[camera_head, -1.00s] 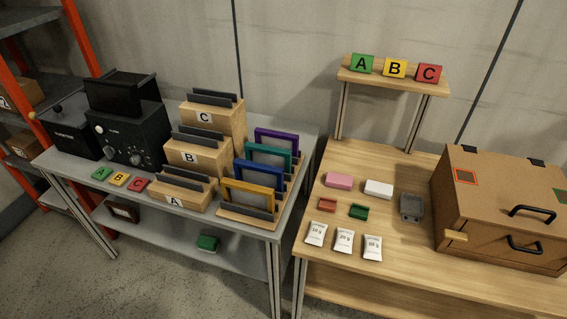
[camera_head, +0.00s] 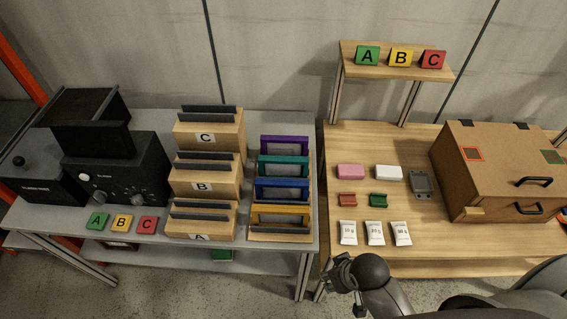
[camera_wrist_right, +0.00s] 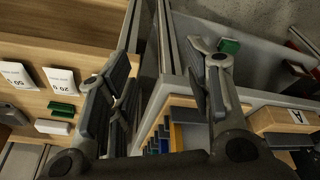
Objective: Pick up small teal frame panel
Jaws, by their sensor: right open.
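The small teal frame panel (camera_head: 283,160) stands in a wooden rack on the grey table, behind the blue frame panel (camera_head: 283,183) and in front of the purple one (camera_head: 284,139). Its lower part is partly hidden by the blue panel. My right gripper (camera_head: 340,272) is low in the head view, in front of the gap between the two tables, well apart from the panel. In the right wrist view its two fingers (camera_wrist_right: 162,85) are spread with nothing between them. I cannot make out the teal panel there. My left gripper does not show.
A yellow frame panel (camera_head: 283,214) stands at the rack's front. Lettered wooden holders (camera_head: 208,183) stand close to its left. The wooden table (camera_head: 300,155) carries small blocks, packets and a brown box (camera_head: 495,175); a narrow gap separates the tables.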

